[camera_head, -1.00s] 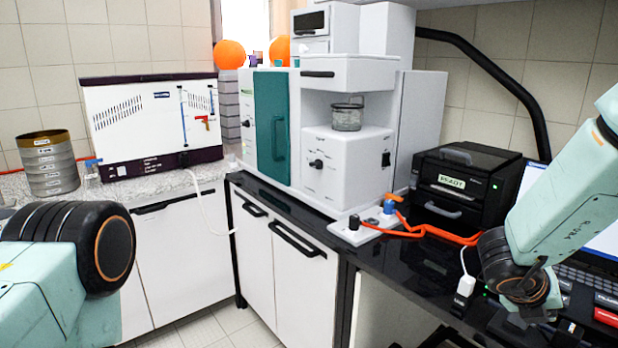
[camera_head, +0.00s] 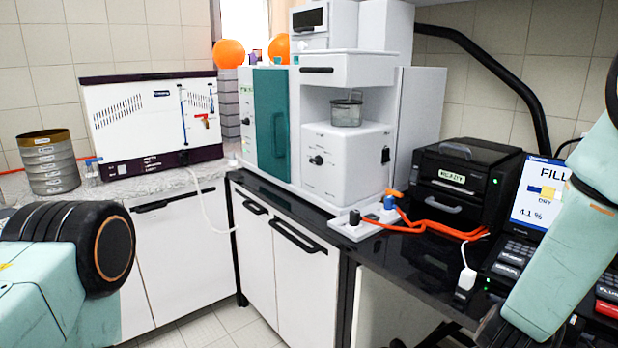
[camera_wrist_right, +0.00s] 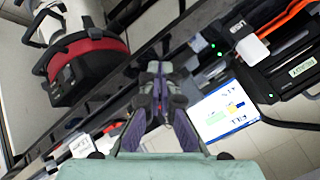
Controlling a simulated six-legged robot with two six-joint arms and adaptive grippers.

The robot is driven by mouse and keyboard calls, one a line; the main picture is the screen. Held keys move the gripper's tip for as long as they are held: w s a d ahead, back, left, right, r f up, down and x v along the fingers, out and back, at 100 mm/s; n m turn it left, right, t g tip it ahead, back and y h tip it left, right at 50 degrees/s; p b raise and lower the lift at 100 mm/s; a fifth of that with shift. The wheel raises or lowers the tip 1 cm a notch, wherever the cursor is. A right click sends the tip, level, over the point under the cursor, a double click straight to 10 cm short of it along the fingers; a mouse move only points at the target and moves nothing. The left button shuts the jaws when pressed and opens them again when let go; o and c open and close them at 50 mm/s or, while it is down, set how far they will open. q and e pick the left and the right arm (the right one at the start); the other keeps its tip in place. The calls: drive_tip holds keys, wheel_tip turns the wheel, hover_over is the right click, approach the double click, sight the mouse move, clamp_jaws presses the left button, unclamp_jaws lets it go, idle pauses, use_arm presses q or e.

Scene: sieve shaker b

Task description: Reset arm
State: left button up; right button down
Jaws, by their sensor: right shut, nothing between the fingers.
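My right arm (camera_head: 565,240) comes in at the right edge of the head view and runs down to the bottom edge, in front of the black bench. My right gripper (camera_wrist_right: 160,80) shows in the right wrist view with its two fingers together and nothing between them. It hangs over the bench edge area, apart from the things below. In the head view the right gripper is not clearly visible. My left arm (camera_head: 60,250) shows at the lower left; its gripper is out of view.
The black bench holds a white and teal machine (camera_head: 345,165), a black printer-like box (camera_head: 468,180), an orange cable (camera_head: 425,225), a white plug (camera_head: 467,280) and a screen (camera_head: 535,195) reading "FILL". Stacked sieves (camera_head: 48,165) stand at left. The floor between the cabinets is clear.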

drive_tip(key=s+a+f+n+g+y+b, duration=0.1)
drive_tip(key=s+a+f+n+y, duration=0.1)
drive_tip(key=s+a+f+n, duration=0.4)
drive_tip(key=s+a+f+n+g+y+b, duration=0.2)
drive_tip(key=s+a+f+n+y, duration=0.1)
drive_tip(key=s+f+n, duration=0.6)
drive_tip(key=s+a+f+n+g+b, duration=0.1)
drive_tip(key=s+f+g, duration=0.1)
drive_tip(key=s+f, duration=0.3)
drive_tip(key=s+a+f+n+g+y+b, duration=0.1)
drive_tip(key=s+f, duration=0.4)
drive_tip(key=s, duration=0.5)
drive_tip(key=shift+s+a+f+g+b, duration=0.15)
drive_tip(key=shift+s+a+g+b, duration=0.15)
drive_tip(key=shift+a+g+b, duration=0.35)
drive_tip(key=shift+a, duration=0.1)
idle(4.2)
